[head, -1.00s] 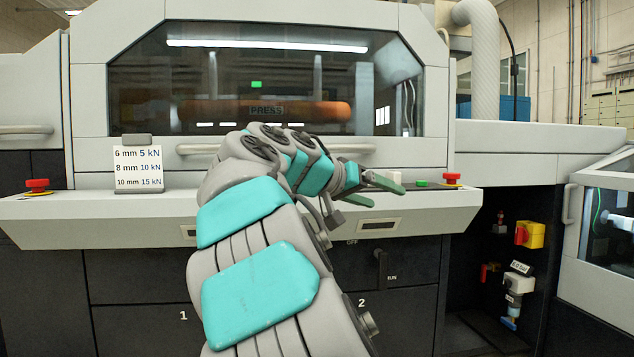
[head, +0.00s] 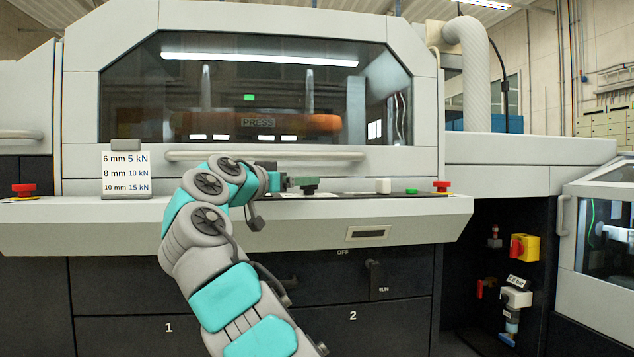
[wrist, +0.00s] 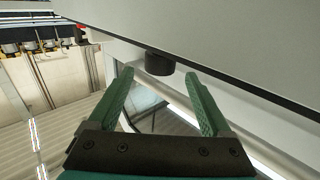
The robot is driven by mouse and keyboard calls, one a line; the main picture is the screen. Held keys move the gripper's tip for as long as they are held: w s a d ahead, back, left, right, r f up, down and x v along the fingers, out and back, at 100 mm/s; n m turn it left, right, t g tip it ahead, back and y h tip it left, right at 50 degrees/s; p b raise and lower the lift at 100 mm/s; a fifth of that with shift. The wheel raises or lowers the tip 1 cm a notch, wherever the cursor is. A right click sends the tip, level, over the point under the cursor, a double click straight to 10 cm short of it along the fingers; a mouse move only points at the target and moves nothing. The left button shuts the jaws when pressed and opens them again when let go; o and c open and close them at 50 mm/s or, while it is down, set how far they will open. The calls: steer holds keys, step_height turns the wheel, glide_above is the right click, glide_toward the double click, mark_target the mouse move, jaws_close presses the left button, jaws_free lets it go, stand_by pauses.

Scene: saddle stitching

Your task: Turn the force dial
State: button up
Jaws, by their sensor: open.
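A short black round knob, which looks like the force dial (head: 310,189), stands on the console ledge below the press window. In the wrist view the dial (wrist: 160,62) is just beyond the fingertips and roughly between them, slightly right of centre. My gripper (head: 303,181) is open and empty, with its green fingers pointing right at the dial in the head view. Both fingers (wrist: 157,76) show spread apart in the wrist view. The head view does not settle whether a finger touches the dial; its markings cannot be read.
A card (head: 126,173) lists 6 mm 5 kN, 8 mm 10 kN, 10 mm 15 kN. Red buttons (head: 442,186) (head: 23,190) sit at both ledge ends. A white block (head: 383,186) and green button (head: 411,191) stand right of the dial. A handle bar (head: 330,156) runs behind.

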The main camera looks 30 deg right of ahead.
steer(key=p+x, duration=0.2)
steer(key=x, duration=0.5)
steer(key=shift+w+d, duration=0.2)
steer(key=shift+d, duration=0.15)
steer(key=shift+f, duration=0.1)
jaws_close()
